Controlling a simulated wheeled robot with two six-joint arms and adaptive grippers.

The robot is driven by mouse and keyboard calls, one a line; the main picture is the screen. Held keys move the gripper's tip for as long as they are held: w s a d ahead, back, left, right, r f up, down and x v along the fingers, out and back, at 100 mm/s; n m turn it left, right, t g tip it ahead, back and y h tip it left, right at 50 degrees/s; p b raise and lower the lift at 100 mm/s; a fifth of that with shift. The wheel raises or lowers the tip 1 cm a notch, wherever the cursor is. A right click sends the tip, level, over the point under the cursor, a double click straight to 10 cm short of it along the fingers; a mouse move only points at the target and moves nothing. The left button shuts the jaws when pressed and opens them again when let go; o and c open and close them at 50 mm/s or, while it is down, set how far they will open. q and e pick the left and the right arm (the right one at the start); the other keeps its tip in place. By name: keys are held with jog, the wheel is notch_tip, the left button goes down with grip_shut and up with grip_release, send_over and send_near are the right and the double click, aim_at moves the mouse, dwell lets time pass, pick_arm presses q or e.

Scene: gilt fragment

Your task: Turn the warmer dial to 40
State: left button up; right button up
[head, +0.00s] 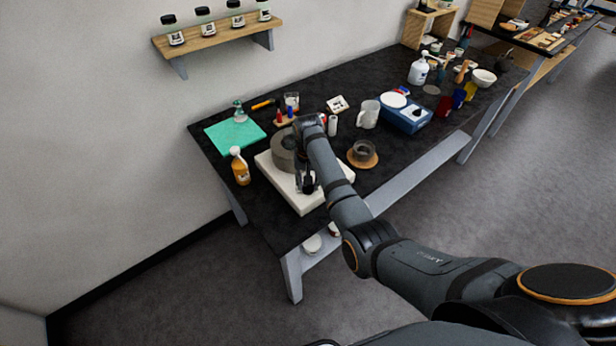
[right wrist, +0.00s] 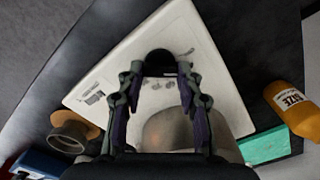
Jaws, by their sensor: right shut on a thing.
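The warmer (head: 281,181) is a flat white box near the front left of the black table, with a round grey pot (head: 282,150) on top. In the right wrist view the warmer's white top (right wrist: 130,52) fills the middle and the pot (right wrist: 168,128) shows below. My right gripper (head: 307,188) reaches down to the warmer's front part. In the right wrist view its fingers (right wrist: 160,80) are shut around the round black dial (right wrist: 160,60). Printed marks show beside the dial, but the numbers are too small to read. My left gripper is not in view.
A glass dish on a wooden coaster (head: 363,159), a white mug (head: 368,114) and a blue device (head: 405,117) stand to the right. A wall shelf (head: 215,39) holds jars.

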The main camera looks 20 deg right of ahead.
jog(key=shift+m+p, duration=0.4)
jog(key=shift+m, duration=0.2)
jog(key=o, duration=1.1)
jog(key=shift+o, duration=0.2)
notch_tip(320, 180, up, 12)
jog(key=shift+f, duration=0.1)
